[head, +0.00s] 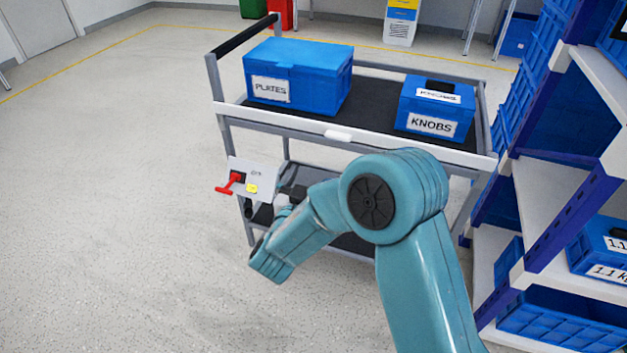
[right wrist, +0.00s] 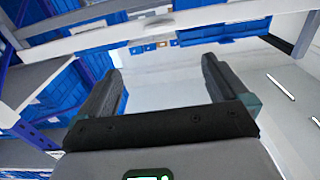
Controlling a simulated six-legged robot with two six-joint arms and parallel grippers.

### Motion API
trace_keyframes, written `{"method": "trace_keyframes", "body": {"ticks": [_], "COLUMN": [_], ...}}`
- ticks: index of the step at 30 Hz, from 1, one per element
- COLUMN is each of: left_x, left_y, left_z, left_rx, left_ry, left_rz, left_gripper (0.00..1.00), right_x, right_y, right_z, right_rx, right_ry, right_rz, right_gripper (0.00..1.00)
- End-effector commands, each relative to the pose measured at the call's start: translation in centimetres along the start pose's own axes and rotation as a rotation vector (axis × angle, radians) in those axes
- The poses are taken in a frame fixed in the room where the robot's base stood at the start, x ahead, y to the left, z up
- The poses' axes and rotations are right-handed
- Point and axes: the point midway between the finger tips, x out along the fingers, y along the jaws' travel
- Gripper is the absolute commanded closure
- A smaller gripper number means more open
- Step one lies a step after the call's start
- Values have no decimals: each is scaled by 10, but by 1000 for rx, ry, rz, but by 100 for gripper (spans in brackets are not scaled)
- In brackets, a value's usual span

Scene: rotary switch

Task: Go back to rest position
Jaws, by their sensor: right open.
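The rotary switch is a light grey box (head: 262,176) with a red handle (head: 231,184) and a yellow label, at the near left side of the cart in the head view. My right arm reaches in from the bottom. My right gripper (head: 292,193) is small and partly hidden by my own forearm, just right of the switch box; I cannot tell whether it touches the box. In the right wrist view its two dark fingers (right wrist: 163,85) are wide apart with nothing between them. The switch does not show clearly there. My left gripper is out of view.
The grey cart (head: 400,142) carries a blue PLATES box (head: 318,85) and a blue KNOBS box (head: 462,110). A shelf rack (head: 552,235) with blue crates stands close on the right. The floor (head: 110,200) on the left is clear.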

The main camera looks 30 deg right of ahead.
Motion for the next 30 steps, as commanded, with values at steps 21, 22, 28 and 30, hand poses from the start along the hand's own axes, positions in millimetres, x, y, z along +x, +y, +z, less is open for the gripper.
{"method": "trace_keyframes", "body": {"ticks": [21, 22, 28, 30], "left_x": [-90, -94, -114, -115], "left_y": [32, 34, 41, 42], "left_z": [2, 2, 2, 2], "left_rx": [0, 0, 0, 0], "left_ry": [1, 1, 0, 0], "left_rz": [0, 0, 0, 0], "left_gripper": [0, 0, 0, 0], "right_x": [1, -11, -134, -184], "right_y": [43, 41, 48, 57], "right_z": [57, 76, 167, 183], "right_rx": [-204, -210, -216, -227], "right_ry": [-313, -394, -957, -1146], "right_rz": [-168, -235, -599, -694], "right_gripper": [0, 0, 0, 0]}}
